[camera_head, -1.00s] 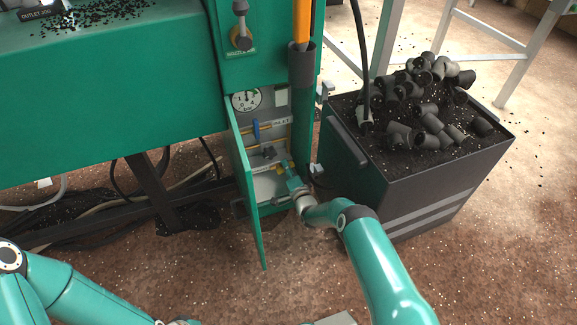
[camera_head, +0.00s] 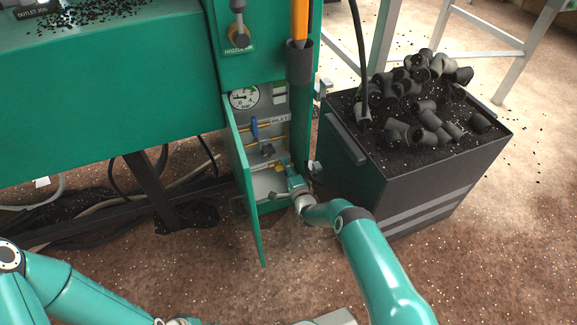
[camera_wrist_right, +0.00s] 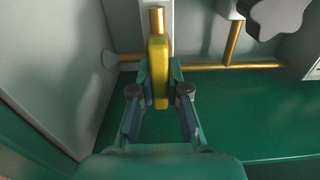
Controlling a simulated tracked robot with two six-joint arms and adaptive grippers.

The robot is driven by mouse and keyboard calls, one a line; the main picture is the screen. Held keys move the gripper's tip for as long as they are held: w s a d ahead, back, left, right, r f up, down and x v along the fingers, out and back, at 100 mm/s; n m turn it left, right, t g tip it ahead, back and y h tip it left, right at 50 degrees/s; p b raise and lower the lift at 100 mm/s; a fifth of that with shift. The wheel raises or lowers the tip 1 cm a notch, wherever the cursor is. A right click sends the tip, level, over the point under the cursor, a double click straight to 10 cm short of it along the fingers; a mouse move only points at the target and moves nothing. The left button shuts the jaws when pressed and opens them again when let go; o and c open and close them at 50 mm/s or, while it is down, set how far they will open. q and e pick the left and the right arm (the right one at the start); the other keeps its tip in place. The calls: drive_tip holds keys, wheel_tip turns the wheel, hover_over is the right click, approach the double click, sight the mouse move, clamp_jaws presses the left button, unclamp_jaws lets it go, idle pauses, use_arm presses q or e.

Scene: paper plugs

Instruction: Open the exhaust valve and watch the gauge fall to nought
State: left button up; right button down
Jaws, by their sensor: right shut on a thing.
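The small round gauge (camera_head: 244,97) sits at the top of the open cabinet in the head view. Its needle appears to point left, but the numbers are too small to read surely. A blue lever (camera_head: 254,129) and a dark knob (camera_head: 266,150) are below it. My right gripper (camera_head: 290,172) reaches low into the cabinet. In the right wrist view, my right gripper (camera_wrist_right: 160,92) is shut on the yellow valve handle (camera_wrist_right: 159,60), which stands upright between the fingers. The valve body is largely hidden.
The green cabinet door (camera_head: 248,200) stands open left of my right gripper. A dark bin (camera_head: 360,190) heaped with black pipe fittings stands close on the right. In the wrist view, a grey star knob (camera_wrist_right: 273,15) and brass pipe (camera_wrist_right: 232,67) are nearby.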

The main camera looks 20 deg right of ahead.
drive_tip(key=shift+d+f, duration=0.15)
drive_tip(key=shift+d, duration=0.2)
drive_tip(key=c, duration=1.2)
unclamp_jaws()
drive_tip(key=shift+a, duration=0.1)
drive_tip(key=shift+o, duration=0.3)
drive_tip(key=shift+a, duration=0.1)
drive_tip(key=shift+s, duration=0.1)
drive_tip(key=s, duration=1.2)
drive_tip(key=shift+d, duration=0.2)
drive_tip(key=shift+w, duration=0.1)
